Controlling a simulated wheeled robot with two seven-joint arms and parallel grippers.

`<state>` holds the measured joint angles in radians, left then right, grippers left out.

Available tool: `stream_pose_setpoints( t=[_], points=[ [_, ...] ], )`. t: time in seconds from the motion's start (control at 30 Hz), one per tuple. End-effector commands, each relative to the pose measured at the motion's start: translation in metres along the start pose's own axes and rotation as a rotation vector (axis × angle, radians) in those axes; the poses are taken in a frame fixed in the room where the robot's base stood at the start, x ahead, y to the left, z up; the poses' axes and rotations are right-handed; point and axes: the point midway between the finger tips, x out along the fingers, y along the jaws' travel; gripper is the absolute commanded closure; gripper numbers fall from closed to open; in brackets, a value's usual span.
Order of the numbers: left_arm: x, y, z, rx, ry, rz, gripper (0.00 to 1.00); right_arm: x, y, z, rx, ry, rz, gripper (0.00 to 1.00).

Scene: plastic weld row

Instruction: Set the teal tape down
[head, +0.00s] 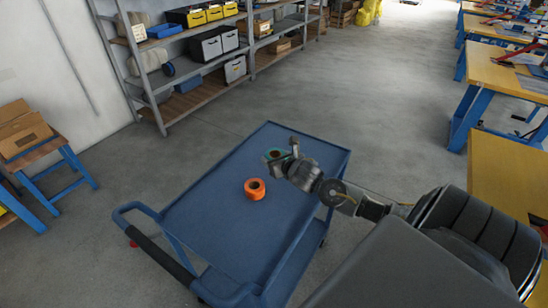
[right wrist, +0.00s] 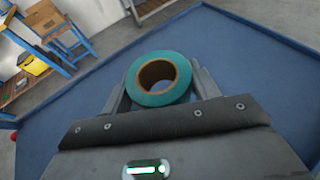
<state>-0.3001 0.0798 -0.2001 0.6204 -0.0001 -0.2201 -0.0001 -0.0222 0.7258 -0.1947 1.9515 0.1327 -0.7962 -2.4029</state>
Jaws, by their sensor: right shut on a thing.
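The teal tape (right wrist: 184,82) is a roll with a brown core, held between the fingers of my right gripper (right wrist: 160,92) in the right wrist view. In the head view the teal tape (head: 273,154) shows at the tip of my right gripper (head: 283,153), over the far part of the blue cart top (head: 215,205). I cannot tell whether the roll touches the cart top. An orange tape roll (head: 255,189) lies on the cart, nearer and to the left of the gripper. My left gripper is not in view.
The cart has a raised rim and a push handle (head: 150,245) at its near left. Most of its top is clear. Shelves (head: 200,85) with bins stand at the back left, a small bench (head: 45,160) at the left, and yellow-topped tables (head: 505,75) at the right.

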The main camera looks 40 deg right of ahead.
Motion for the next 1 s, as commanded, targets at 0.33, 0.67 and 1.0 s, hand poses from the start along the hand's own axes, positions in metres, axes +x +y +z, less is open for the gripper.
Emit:
stream_pose_setpoints(
  t=[0.33,0.67,1.0],
  points=[
    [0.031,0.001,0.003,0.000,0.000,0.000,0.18,0.040,-0.010,-0.027,0.001,0.001,0.002,0.65],
    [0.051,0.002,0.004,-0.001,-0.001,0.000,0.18,0.056,-0.013,-0.047,0.001,0.004,0.002,0.65],
    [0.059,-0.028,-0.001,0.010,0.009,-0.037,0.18,0.061,-0.014,-0.060,-0.001,0.002,0.001,0.65]
  ],
)
